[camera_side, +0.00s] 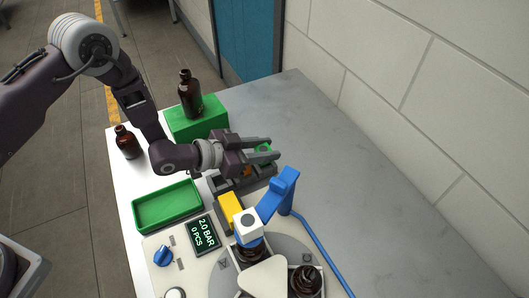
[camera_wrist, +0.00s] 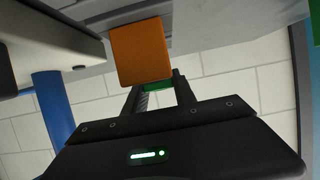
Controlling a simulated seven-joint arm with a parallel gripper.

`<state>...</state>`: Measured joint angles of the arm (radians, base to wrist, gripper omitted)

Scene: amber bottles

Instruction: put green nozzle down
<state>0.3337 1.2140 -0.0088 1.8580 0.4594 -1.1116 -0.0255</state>
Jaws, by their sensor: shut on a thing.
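The green nozzle (camera_side: 263,149) is held between the fingers of my gripper (camera_side: 264,147) in the side view. It is raised beside the grey fixture (camera_side: 262,174). In the wrist view a strip of the green nozzle (camera_wrist: 158,86) shows between the fingertips of my gripper (camera_wrist: 158,88). An orange block (camera_wrist: 141,52) hides the rest of it there. The orange block (camera_side: 247,171) also shows in the side view, just below the fingers, partly covered by them. I cannot tell whether the nozzle touches the fixture.
One amber bottle (camera_side: 190,95) stands on a green block (camera_side: 199,119), another (camera_side: 127,143) on the table at left. An empty green tray (camera_side: 167,207) lies in front. A machine with a blue arm (camera_side: 279,193) and bottles stands close by. The table's right side (camera_side: 380,200) is clear.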

